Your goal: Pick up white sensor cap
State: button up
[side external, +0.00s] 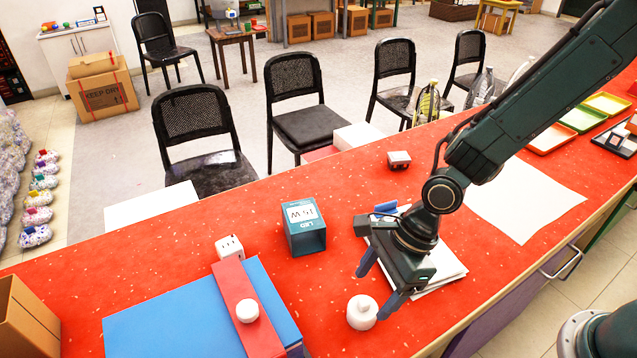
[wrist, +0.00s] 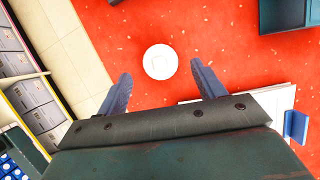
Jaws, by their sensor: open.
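A white round cap (side external: 362,314) with a small raised knob stands upright on the red speckled table (side external: 440,190). My gripper (side external: 374,292) is open and empty just above and beside it. In the wrist view the cap (wrist: 160,62) shows as a white disc, centred between the two spread fingertips (wrist: 160,76) and slightly beyond them, with no finger seen touching it. A second white round piece (side external: 247,311) sits on a red strip across a blue box. I cannot tell from its look whether it is also a sensor cap.
The blue box (side external: 190,325) lies left of the cap. A teal LED box (side external: 304,228) and a white socket-like block (side external: 230,247) stand behind. White papers (side external: 447,268) and a blue item (side external: 386,208) lie near my gripper. The table's front edge is close on the right.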

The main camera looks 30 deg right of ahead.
aim_at(365, 302)
jog(key=shift+a+f, duration=0.2)
jog(key=shift+f, duration=0.25)
jog(key=shift+f, duration=0.15)
jog(key=shift+x, duration=2.45)
jog(key=shift+a, duration=0.2)
jog(key=c, duration=0.9)
